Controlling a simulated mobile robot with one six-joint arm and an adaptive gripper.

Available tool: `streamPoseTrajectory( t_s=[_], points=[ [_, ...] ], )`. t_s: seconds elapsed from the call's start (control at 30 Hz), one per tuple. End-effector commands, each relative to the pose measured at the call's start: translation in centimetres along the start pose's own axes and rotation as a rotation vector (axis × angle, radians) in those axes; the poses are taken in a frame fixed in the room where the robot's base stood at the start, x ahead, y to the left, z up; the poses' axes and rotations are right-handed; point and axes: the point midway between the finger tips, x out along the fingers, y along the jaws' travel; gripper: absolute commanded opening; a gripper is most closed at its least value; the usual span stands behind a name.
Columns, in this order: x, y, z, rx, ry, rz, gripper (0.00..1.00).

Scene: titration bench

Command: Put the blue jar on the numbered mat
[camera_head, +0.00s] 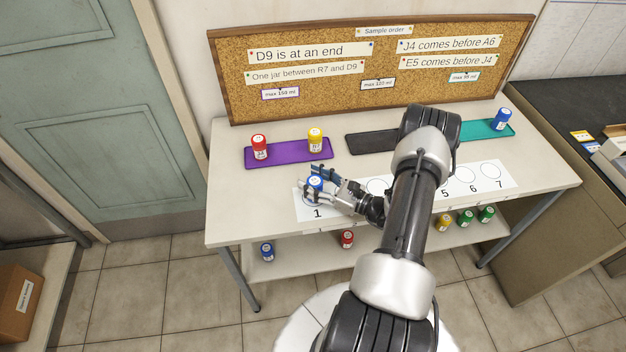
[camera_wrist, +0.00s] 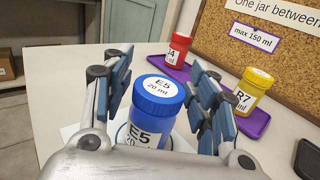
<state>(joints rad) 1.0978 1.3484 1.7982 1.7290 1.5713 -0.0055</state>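A blue jar (camera_head: 315,186) labelled E5, 20 ml, stands upright at circle 1 of the white numbered mat (camera_head: 309,214). In the wrist view the blue jar (camera_wrist: 157,105) is between the two fingers of my gripper (camera_wrist: 160,90), with part of a circle line showing around its base. A gap shows between the jar and the left finger, and the right finger is very close to it. My gripper (camera_head: 327,180) looks open around the jar. My arm hides the middle of the mat; circles 5, 6 and 7 show empty.
A purple tray (camera_head: 289,155) behind the mat holds a red jar (camera_head: 260,147) and a yellow jar (camera_head: 316,140). A dark tray (camera_head: 372,143) looks empty. A teal tray (camera_head: 482,133) holds another blue jar (camera_head: 502,119). Several jars stand on the lower shelf (camera_head: 300,262). A corkboard (camera_head: 330,85) stands behind.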

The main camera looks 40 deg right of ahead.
Motion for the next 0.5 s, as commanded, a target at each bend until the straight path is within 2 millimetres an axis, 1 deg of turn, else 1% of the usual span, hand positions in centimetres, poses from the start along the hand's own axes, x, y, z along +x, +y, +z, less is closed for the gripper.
streamPoseTrajectory(
  t_s=[0.3,0.4,0.43,0.5],
  points=[
    [0.0,0.0,0.1,0.0,0.0,0.0,0.58],
    [0.0,0.0,0.5,0.0,0.0,0.0,0.58],
    [-0.2,-0.1,0.6,0.0,0.0,-0.001,0.58],
    [-1.3,-0.2,0.4,0.001,0.0,-0.005,0.58]
  ],
)
